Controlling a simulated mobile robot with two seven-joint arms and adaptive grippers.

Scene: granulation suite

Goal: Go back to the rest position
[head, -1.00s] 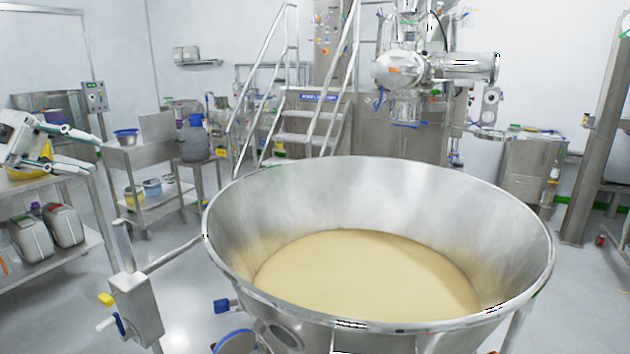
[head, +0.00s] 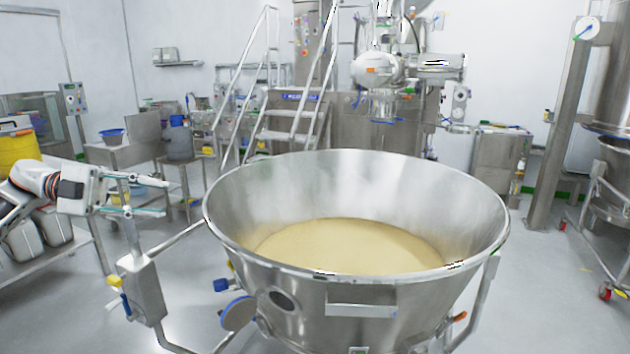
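My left gripper (head: 169,198) reaches in from the left, its two fingers parallel and apart, with nothing between them. In the picture it lies left of the large steel bowl (head: 345,297), above the grey bracket box at the bowl's side, and looks apart from the bowl rim. The bowl holds pale yellow powder (head: 345,246). My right gripper and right arm are not in view.
Steps (head: 285,135) and a steel machine stand behind the bowl. A steel column (head: 562,120) and wheeled vessel (head: 610,185) are at the right. Floor between looks clear.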

